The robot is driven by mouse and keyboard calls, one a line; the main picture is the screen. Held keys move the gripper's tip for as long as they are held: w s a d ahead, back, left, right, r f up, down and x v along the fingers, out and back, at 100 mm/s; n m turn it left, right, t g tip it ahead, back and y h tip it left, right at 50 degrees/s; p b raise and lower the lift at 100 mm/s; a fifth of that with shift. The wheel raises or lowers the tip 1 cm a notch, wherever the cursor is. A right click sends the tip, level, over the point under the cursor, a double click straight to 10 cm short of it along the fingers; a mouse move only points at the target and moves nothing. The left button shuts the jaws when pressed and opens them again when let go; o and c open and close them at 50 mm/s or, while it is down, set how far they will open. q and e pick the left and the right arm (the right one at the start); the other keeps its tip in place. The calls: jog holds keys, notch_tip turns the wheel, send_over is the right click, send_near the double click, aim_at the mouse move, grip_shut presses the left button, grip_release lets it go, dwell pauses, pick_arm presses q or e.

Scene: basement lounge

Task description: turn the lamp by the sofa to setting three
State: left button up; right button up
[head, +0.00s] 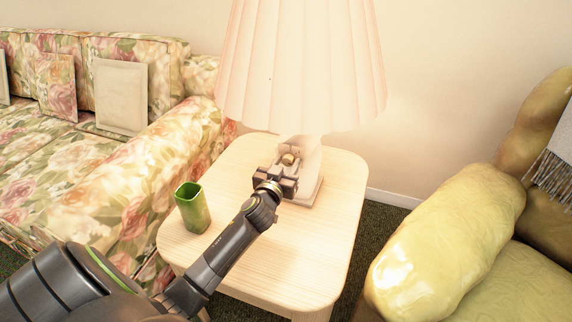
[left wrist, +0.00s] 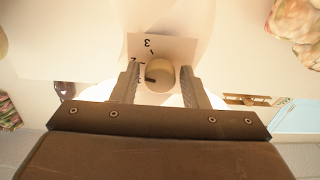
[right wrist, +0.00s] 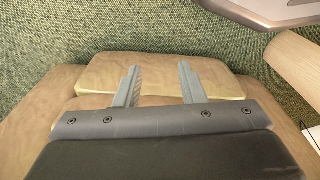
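The lamp (head: 302,65) stands on a pale wooden side table by the floral sofa (head: 150,175). Its pleated shade looks bright. A round brass-coloured knob (left wrist: 161,71) is on its base; the knob also shows in the head view (head: 288,159). A dark pointer mark on the knob points left in the left wrist view. A plate (left wrist: 178,48) behind it has a 3 at the top and a 2 lower left. My left gripper (left wrist: 160,76) is open, with one finger on each side of the knob; contact is unclear. My right gripper (right wrist: 157,72) is open and empty.
A green square cup (head: 193,208) stands on the table's (head: 315,250) left side, near my left arm. A yellow armchair (head: 450,250) is at the right. In the right wrist view, tan upholstery (right wrist: 165,75) and green carpet (right wrist: 110,25) lie beyond the fingers.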

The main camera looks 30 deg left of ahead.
pick_arm(q)
jog(key=c, duration=0.7)
pick_arm(e)
jog(key=shift+a, duration=0.1)
pick_arm(q)
jog(key=shift+m, duration=1.3)
jog(key=shift+m+p, duration=0.4)
jog(key=shift+m, duration=0.9)
jog(key=shift+m+p, duration=0.6)
jog(key=shift+m, duration=1.9)
pick_arm(e)
jog(key=shift+s+d+f, duration=0.15)
jog(key=shift+d+f, duration=0.05)
jog(key=shift+f, duration=0.7)
jog(key=shift+s+d+f, duration=0.15)
jog(key=shift+d+f, duration=0.1)
jog(key=shift+f, duration=0.6)
jog(key=shift+s+d+f, duration=0.15)
jog(key=shift+d+f, duration=0.05)
jog(key=shift+f, duration=0.7)
jog(key=shift+s+f, duration=0.1)
